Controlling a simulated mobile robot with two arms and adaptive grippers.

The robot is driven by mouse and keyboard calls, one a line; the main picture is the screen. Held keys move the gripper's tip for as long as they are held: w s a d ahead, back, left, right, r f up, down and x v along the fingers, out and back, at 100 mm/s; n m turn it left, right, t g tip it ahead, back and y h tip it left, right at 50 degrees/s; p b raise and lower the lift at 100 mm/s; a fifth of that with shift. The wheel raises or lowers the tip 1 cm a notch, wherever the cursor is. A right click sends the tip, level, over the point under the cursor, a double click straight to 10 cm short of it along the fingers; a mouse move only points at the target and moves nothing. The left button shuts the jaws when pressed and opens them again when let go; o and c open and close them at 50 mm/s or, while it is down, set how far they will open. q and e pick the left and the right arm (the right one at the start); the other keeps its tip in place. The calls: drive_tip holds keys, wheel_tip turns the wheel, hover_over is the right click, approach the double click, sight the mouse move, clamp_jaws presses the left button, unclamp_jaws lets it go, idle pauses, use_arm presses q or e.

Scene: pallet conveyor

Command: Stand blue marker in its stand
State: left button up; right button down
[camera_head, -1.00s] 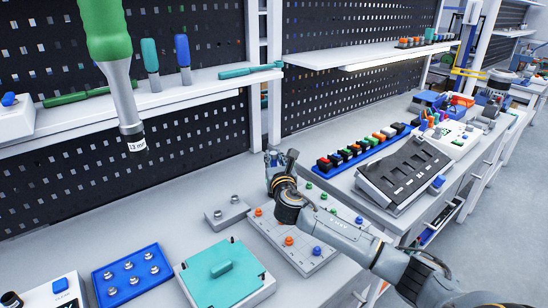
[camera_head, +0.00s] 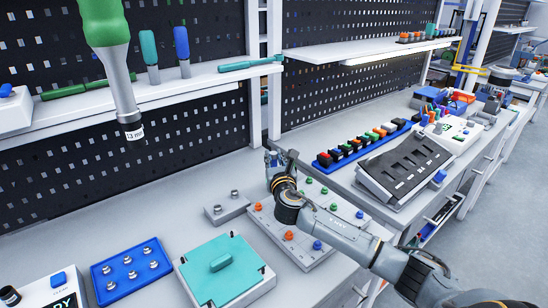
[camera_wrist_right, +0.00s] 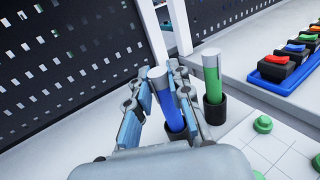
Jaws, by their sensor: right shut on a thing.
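The blue marker (camera_wrist_right: 169,108), with a pale grey upper end, stands between the fingers of my right gripper (camera_wrist_right: 160,100) in the right wrist view. The gripper is shut on it. In the head view my right gripper (camera_head: 281,159) is small, at the back of the bench, and the marker is not clear there. My left gripper is out of view.
A pegboard (camera_wrist_right: 65,65) rises behind the gripper. A grey board with coloured knobs (camera_head: 262,222) lies under my right arm. A blue rail (camera_head: 325,166) of switches is to the right. A teal-lidded box (camera_head: 210,285) and blue tray (camera_head: 107,290) stand in front.

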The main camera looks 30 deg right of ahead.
drive_tip(key=shift+f, duration=0.25)
drive_tip(key=c, duration=1.1)
unclamp_jaws()
drive_tip(key=shift+c, duration=0.2)
